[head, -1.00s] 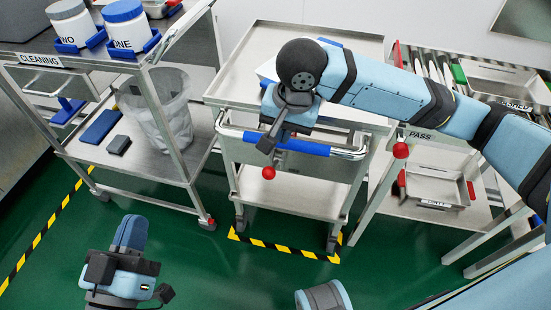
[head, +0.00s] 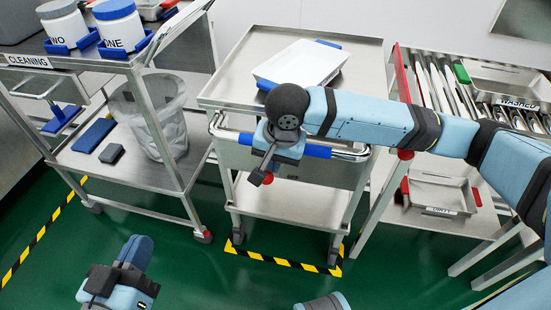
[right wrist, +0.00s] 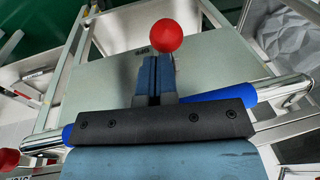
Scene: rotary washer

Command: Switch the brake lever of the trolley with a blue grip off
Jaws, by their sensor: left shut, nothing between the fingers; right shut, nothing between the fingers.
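The steel trolley (head: 222,95) with a blue grip (head: 316,151) on its front handle stands in the middle of the head view. Its brake lever's red ball (right wrist: 167,36) shows in the right wrist view just beyond my right fingertips; contact cannot be told. My left gripper (head: 113,284) is shut and empty over the floor, lower left.
A white tray (head: 300,62) lies on the trolley top. The cleaning cart (head: 140,172) with jars and a bin stands left. A rack (head: 432,216) with another red knob (head: 405,154) stands close on the right. Yellow-black tape (head: 285,262) marks the floor; green floor in front is clear.

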